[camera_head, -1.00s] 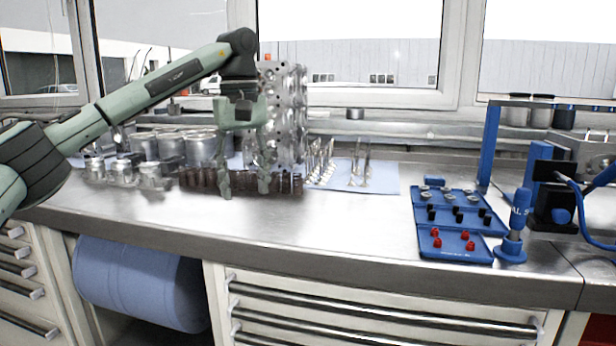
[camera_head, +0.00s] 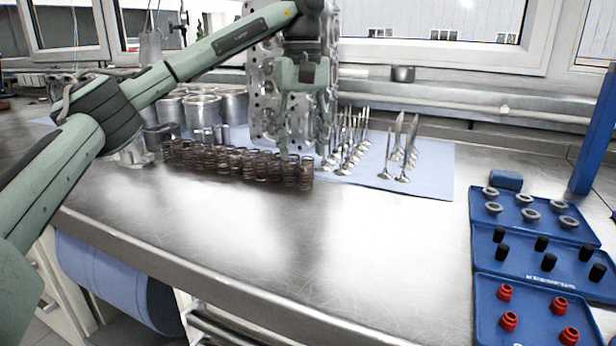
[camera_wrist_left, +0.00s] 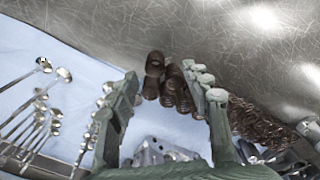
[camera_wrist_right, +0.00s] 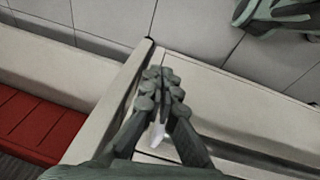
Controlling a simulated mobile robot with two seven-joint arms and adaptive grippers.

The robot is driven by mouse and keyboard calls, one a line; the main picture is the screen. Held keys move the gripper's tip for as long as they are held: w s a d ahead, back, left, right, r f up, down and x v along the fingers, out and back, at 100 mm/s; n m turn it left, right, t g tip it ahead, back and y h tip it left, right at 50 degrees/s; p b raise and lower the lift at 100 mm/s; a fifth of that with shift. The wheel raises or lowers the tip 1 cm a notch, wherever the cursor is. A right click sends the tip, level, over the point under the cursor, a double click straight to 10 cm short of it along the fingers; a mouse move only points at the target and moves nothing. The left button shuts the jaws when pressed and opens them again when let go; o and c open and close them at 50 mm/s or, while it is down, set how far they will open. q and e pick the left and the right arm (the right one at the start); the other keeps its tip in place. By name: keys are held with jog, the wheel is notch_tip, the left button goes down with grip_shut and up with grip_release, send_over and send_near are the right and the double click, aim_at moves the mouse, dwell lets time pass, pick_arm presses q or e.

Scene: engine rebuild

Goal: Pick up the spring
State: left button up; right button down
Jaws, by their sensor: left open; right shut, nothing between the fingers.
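A row of dark brown coil springs (camera_head: 235,162) stands on the steel bench, left of the valves. In the left wrist view several springs (camera_wrist_left: 173,90) show between and beyond my fingers. My left gripper (camera_head: 303,150) is open and points down at the right end of the row. Its fingertips (camera_wrist_left: 172,82) stand on either side of the end springs; I cannot tell whether they touch any. My right gripper (camera_wrist_right: 163,85) is shut and empty, away from the springs, over a cabinet edge. It does not show in the head view.
A metal cylinder head (camera_head: 262,100) stands behind the left gripper. Several valves (camera_head: 400,150) stand on a blue mat (camera_head: 435,175) to the right. Blue trays (camera_head: 535,265) hold small parts at the far right. The bench front is clear.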

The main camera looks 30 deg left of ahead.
aim_at(306, 167)
pick_arm(q)
jog(key=shift+w+d+f, duration=0.1)
jog(key=shift+w+f, duration=0.1)
jog(key=shift+f, duration=1.1)
jog(key=shift+w+d+f, duration=0.1)
jog(key=shift+w+f, duration=0.05)
jog(key=shift+f, duration=1.15)
pick_arm(e)
jog(key=shift+s+f, duration=0.35)
jog(key=shift+f, duration=0.45)
pick_arm(q)
grip_shut()
